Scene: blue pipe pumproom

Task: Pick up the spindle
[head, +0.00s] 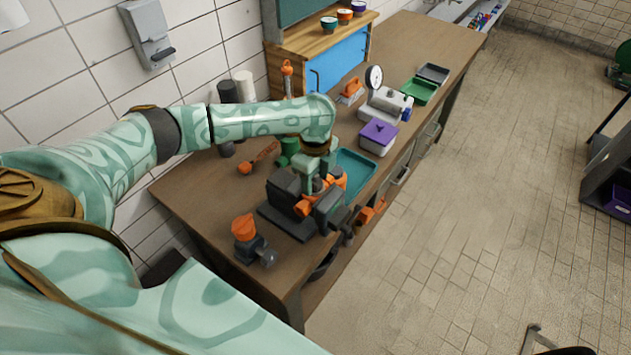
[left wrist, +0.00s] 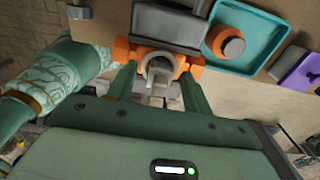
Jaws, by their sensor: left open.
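A dark grey vise (head: 291,194) with orange parts stands near the front end of the workbench. In the left wrist view, the vise (left wrist: 165,22) is at the top. A grey part with a round end (left wrist: 160,68) shows against its orange piece; it may be the spindle, but I cannot tell for sure. My left gripper (head: 318,182) is over the vise. In the left wrist view, my left gripper (left wrist: 160,80) is open, its green fingers on either side of the grey part. Contact cannot be told. My right gripper is not in view.
A teal tray (head: 358,165) lies beside the vise, with a round orange-topped thing (left wrist: 229,43) at it. A grey valve body with an orange top (head: 247,241) stands near the bench corner. A purple-lidded box (head: 379,136) and a gauge unit (head: 384,101) stand farther back.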

